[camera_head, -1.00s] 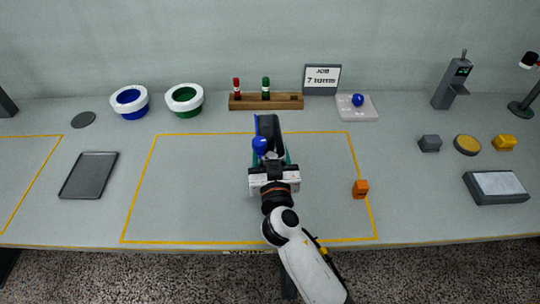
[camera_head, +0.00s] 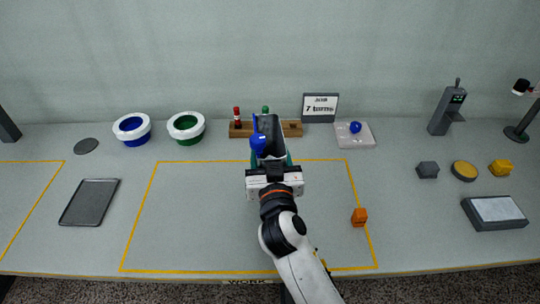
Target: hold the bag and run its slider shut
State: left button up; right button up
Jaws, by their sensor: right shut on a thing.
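No bag or slider shows on the table. My right gripper (camera_head: 271,160) is over the far part of the yellow-outlined work area, its arm coming in from the bottom. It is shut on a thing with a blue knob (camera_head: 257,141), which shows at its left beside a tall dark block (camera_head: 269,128). The gripper body hides the contact and whatever lies below. Teal edges show on both sides of the gripper; I cannot tell what they belong to. My left gripper is not in view.
A wooden rack (camera_head: 292,129) with red and green spindles stands behind the gripper, by a sign (camera_head: 320,107) reading 7 turns. Blue-lined (camera_head: 146,138) and green-lined (camera_head: 199,137) bowls stand back left. An orange block (camera_head: 359,217) is at right. The left work area is clear.

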jog(key=shift+f+b, duration=3.95)
jog(key=shift+f, duration=0.4)
jog(key=shift+f+b, duration=0.55)
jog(key=shift+f, duration=0.05)
jog(key=o, duration=1.1)
jog(key=shift+o, duration=0.2)
